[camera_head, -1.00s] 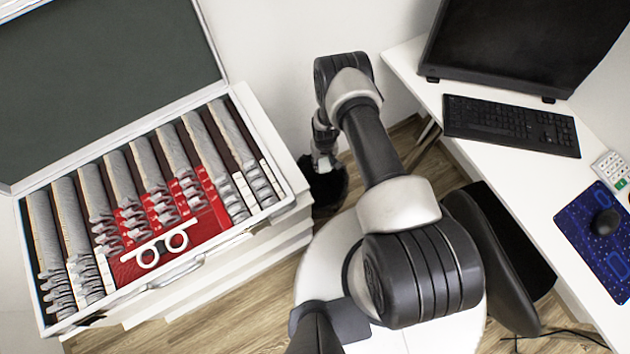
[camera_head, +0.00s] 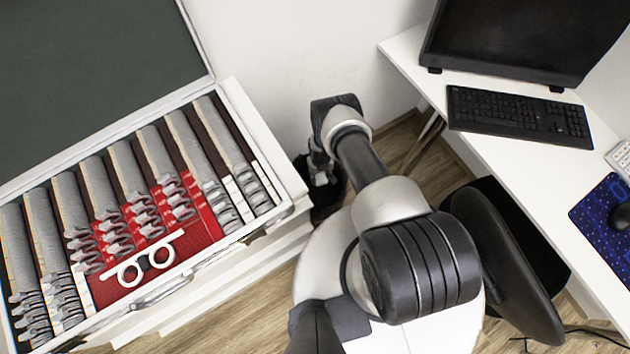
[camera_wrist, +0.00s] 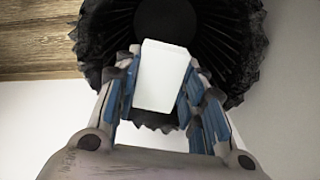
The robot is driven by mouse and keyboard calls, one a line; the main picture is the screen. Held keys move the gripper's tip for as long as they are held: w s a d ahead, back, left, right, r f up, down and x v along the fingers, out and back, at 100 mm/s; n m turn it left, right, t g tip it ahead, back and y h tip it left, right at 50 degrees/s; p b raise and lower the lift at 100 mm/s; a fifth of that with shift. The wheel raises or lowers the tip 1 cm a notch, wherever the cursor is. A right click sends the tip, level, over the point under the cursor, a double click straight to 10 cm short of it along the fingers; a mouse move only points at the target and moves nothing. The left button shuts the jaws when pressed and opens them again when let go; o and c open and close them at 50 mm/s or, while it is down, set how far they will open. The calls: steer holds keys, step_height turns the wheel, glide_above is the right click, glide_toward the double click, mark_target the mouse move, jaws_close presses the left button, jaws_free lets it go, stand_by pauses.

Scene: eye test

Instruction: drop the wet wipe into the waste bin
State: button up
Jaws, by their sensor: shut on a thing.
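A white wet wipe (camera_wrist: 162,75) is held between the two blue-padded fingers of my gripper (camera_wrist: 160,85) in the wrist view. Behind it is the black, frilly-edged waste bin (camera_wrist: 245,60), its dark round opening at the top middle of that view. The wipe overlaps part of the opening in the picture; its exact height over the bin is hard to tell. In the head view my gripper (camera_head: 319,168) is small and dark at the bin (camera_head: 325,203), which stands on the floor between the cabinet and my base. The wipe cannot be made out there.
A white cabinet (camera_head: 250,110) with an open lens case (camera_head: 150,295) stands left, close to the bin. A white desk (camera_head: 480,165) with monitor, keyboard (camera_head: 520,115) and mouse is on the right. A black chair (camera_head: 505,260) is beside it. A wall rises behind the bin.

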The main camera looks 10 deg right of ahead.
steer(key=shift+f, duration=0.15)
steer(key=o, duration=1.1)
step_height(320, 180, up, 12)
stand_by(0.6)
